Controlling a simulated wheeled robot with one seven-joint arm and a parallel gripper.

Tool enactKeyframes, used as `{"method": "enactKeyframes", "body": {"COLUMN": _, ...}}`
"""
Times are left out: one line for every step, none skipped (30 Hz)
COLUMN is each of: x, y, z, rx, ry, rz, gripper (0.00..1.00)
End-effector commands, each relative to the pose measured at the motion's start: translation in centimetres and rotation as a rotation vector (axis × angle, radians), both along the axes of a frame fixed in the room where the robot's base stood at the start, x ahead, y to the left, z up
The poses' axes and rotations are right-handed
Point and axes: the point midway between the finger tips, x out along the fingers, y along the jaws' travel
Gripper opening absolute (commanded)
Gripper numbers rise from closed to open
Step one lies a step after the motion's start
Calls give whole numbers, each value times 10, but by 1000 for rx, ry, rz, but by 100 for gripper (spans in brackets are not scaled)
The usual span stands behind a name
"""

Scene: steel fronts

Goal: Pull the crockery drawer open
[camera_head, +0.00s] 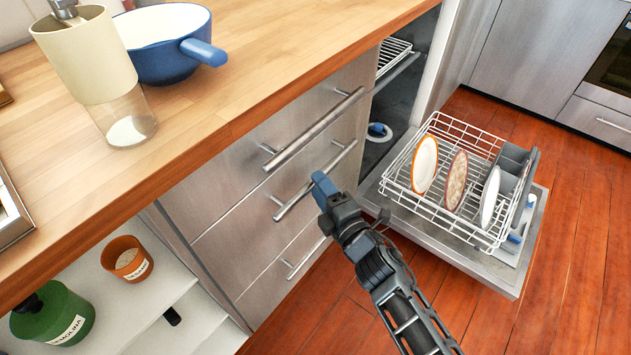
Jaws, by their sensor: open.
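A stack of three steel drawers stands under the wooden counter, all closed. They have a top bar handle (312,130), a middle bar handle (296,200) and a lower bar handle (306,258). No label tells which is the crockery drawer. My gripper (321,184), with blue fingertips, reaches in from the lower right and overlaps the middle handle near its centre. It is open. I cannot tell whether its fingers are around the bar or just in front of it. The gripper hides part of the middle handle and drawer front.
An open dishwasher door (513,284) with a white rack (468,222) of plates lies right of the drawers, close to my arm. A blue pan (158,65) and a soap dispenser (100,75) stand on the counter (215,110). Wooden floor (570,240) is clear at the right.

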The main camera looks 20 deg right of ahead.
Motion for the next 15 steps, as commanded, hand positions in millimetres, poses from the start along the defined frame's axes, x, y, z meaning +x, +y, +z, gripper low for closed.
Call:
{"method": "enactKeyframes", "body": {"x": 8, "y": 1, "z": 0, "rx": 0, "ry": -1, "rz": 0, "gripper": 47}}
{"method": "enactKeyframes", "body": {"x": 12, "y": 1, "z": -1, "rx": 0, "ry": 0, "rz": 0, "gripper": 47}}
{"method": "enactKeyframes", "body": {"x": 16, "y": 2, "z": -1, "rx": 0, "ry": -1, "rz": 0, "gripper": 47}}
{"method": "enactKeyframes", "body": {"x": 19, "y": 2, "z": -1, "rx": 0, "ry": -1, "rz": -1, "gripper": 47}}
{"method": "enactKeyframes", "body": {"x": 21, "y": 3, "z": -1, "rx": 0, "ry": 0, "rz": -1, "gripper": 47}}
{"method": "enactKeyframes", "body": {"x": 24, "y": 3, "z": -1, "rx": 0, "ry": 0, "rz": -1, "gripper": 47}}
{"method": "enactKeyframes", "body": {"x": 26, "y": 3, "z": -1, "rx": 0, "ry": 0, "rz": -1, "gripper": 47}}
{"method": "enactKeyframes", "body": {"x": 27, "y": 3, "z": 0, "rx": 0, "ry": 0, "rz": -1, "gripper": 47}}
{"method": "enactKeyframes", "body": {"x": 28, "y": 3, "z": 0, "rx": 0, "ry": 0, "rz": -1, "gripper": 47}}
{"method": "enactKeyframes", "body": {"x": 29, "y": 3, "z": 0, "rx": 0, "ry": 0, "rz": -1, "gripper": 47}}
{"method": "enactKeyframes", "body": {"x": 29, "y": 3, "z": 0, "rx": 0, "ry": 0, "rz": -1, "gripper": 47}}
{"method": "enactKeyframes", "body": {"x": 29, "y": 4, "z": 0, "rx": 1, "ry": 0, "rz": -1, "gripper": 47}}
{"method": "enactKeyframes", "body": {"x": 29, "y": 4, "z": 0, "rx": 1, "ry": 0, "rz": -1, "gripper": 47}}
{"method": "enactKeyframes", "body": {"x": 29, "y": 4, "z": 0, "rx": 1, "ry": 0, "rz": -1, "gripper": 47}}
{"method": "enactKeyframes", "body": {"x": 29, "y": 4, "z": 0, "rx": 1, "ry": 0, "rz": -1, "gripper": 47}}
